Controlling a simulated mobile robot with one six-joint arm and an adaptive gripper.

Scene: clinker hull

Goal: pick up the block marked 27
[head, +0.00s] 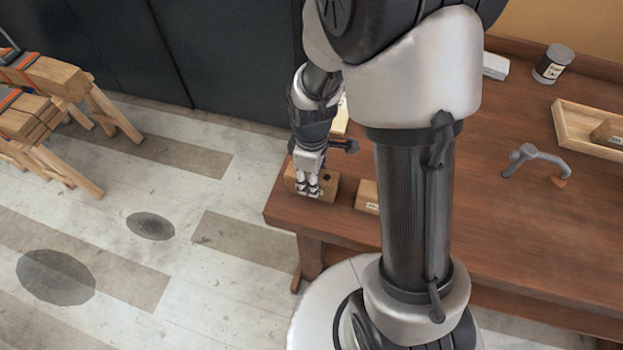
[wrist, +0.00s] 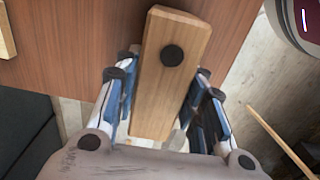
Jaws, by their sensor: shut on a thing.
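A wooden block (wrist: 165,94) with a dark round spot on top lies between the fingers of my gripper (wrist: 159,112) in the wrist view. The gripper is shut on it. No number can be read on it from here. In the head view the same block (head: 327,188) is at the left front corner of the brown table (head: 489,200), with my gripper (head: 308,191) at it. I cannot tell whether it rests on the table or is just above. A second wooden block (head: 367,197) with a small label sits to its right, partly hidden by my arm; its label is too small to read.
A wooden tray (head: 566,125) holding a block (head: 609,132) stands at the right. A grey clamp-like tool (head: 537,160) and a dark can (head: 552,64) are on the table. Wooden trestles (head: 84,113) stand at the far left. The floor between is clear.

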